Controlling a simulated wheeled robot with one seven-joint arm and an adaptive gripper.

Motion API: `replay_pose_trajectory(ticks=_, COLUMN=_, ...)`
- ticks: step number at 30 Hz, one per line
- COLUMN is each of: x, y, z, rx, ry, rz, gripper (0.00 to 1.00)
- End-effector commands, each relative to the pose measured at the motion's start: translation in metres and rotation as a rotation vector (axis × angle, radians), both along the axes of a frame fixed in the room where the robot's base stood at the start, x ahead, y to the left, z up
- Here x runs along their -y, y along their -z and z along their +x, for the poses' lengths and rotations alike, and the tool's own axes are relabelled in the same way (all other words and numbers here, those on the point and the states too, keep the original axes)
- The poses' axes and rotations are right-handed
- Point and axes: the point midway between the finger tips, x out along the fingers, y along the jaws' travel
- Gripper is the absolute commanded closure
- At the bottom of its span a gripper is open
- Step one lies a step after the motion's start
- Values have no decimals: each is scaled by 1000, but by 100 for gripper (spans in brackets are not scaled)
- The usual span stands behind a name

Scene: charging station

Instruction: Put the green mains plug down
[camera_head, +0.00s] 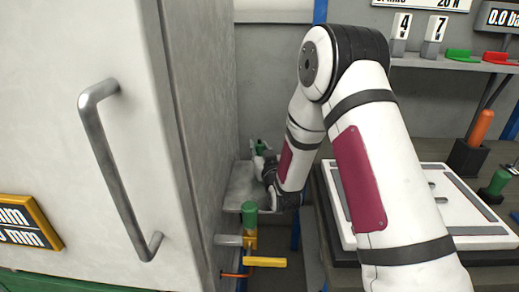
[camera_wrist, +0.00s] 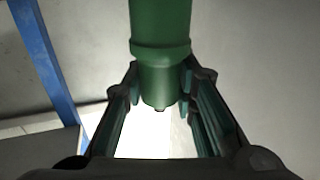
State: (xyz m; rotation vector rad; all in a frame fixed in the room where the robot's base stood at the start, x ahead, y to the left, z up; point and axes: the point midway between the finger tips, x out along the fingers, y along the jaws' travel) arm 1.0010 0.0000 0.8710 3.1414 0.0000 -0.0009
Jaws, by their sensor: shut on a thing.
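The green mains plug (camera_wrist: 160,55) fills the top middle of the wrist view as a green cylinder with a collar and a narrower lower end. My gripper (camera_wrist: 160,85) is shut on it, with one dark finger on each side of the narrow end. In the head view my gripper (camera_head: 262,163) is small and far off, beyond the tall cabinet's edge. A bit of green (camera_head: 259,147) shows at its fingers there. My wrist hides most of what is below it. Whether the plug touches a surface cannot be told.
A grey shelf (camera_head: 241,188) lies below my gripper. A green-topped fitting (camera_head: 249,214) with a yellow handle (camera_head: 264,262) stands in front. The tall pale cabinet (camera_head: 205,110) closes off the left. A white board (camera_head: 430,205) lies on the bench at right. A blue post (camera_wrist: 45,60) is near.

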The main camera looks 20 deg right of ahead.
Motion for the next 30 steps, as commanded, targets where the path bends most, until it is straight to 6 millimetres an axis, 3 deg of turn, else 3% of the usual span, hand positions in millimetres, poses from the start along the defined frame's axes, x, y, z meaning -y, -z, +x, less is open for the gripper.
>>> replay_pose_trajectory(ticks=13, x=0, y=11, z=0, rx=-3, ry=0, rz=0, gripper=100)
replay_pose_trajectory(ticks=14, x=0, y=11, z=0, rx=-5, ry=0, rz=0, gripper=70)
replay_pose_trajectory(ticks=16, x=0, y=12, z=-1, rx=-6, ry=0, rz=0, gripper=54)
replay_pose_trajectory(ticks=30, x=0, y=8, z=-2, rx=-14, ry=0, rz=-1, gripper=54)
